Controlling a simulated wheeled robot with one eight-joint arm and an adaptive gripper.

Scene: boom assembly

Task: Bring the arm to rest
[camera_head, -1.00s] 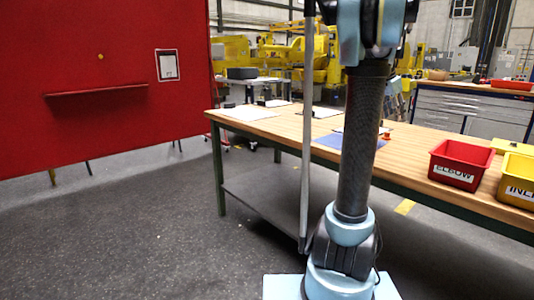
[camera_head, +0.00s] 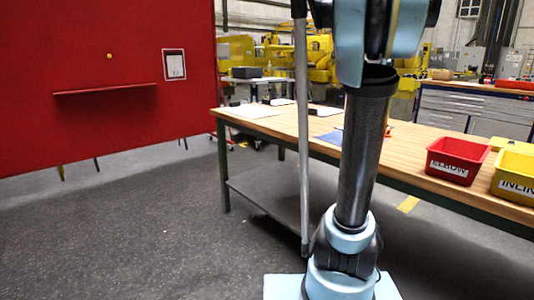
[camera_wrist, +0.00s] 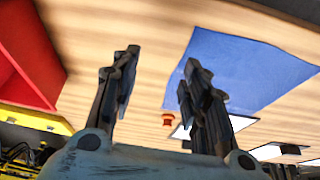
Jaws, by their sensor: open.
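My gripper (camera_wrist: 160,90) shows in the wrist view with its two dark fingers apart and nothing between them. It is over the wooden workbench, whose top (camera_wrist: 140,25) fills most of that view. In the head view the gripper itself is out of sight; my arm stands upright in front of the workbench (camera_head: 266,122).
A red bin (camera_head: 457,160) labelled ELBOW and a yellow bin (camera_head: 514,176) stand on the bench at right. A blue mat (camera_wrist: 232,68) and a small orange part (camera_wrist: 168,119) lie on it. A red panel (camera_head: 105,110) stands at left. Grey floor (camera_head: 120,230) is clear.

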